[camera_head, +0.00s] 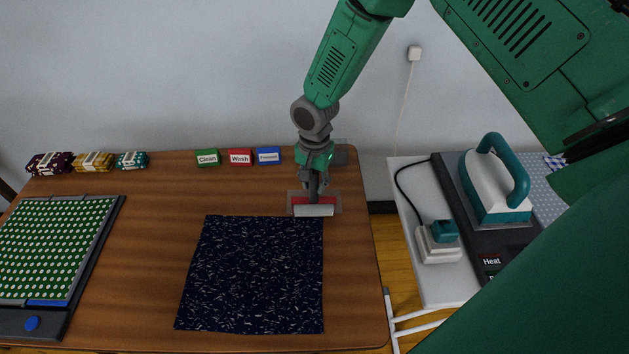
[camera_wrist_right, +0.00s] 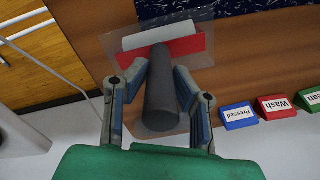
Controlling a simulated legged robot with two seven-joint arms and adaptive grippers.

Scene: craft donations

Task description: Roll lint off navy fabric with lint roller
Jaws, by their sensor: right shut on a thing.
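The navy fabric (camera_head: 252,275) lies flat on the wooden table, covered in pale lint specks; its edge also shows in the right wrist view (camera_wrist_right: 200,8). The lint roller has a white roll (camera_head: 314,210), a red part and a dark grey handle (camera_wrist_right: 160,95). It is at the fabric's upper right corner, over a clear sheet or tray (camera_head: 336,207). My right gripper (camera_wrist_right: 158,72) is shut on the lint roller's handle, with one finger on each side. Whether the roll touches the fabric is hard to tell. My left gripper is not in view.
Clean (camera_head: 207,158), Wash (camera_head: 240,157) and Pressed (camera_head: 268,156) signs stand at the table's back. Folded fabric bundles (camera_head: 92,161) sit back left. A board with green patterned cloth (camera_head: 50,245) lies left. An iron (camera_head: 497,185) stands on a separate white table right.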

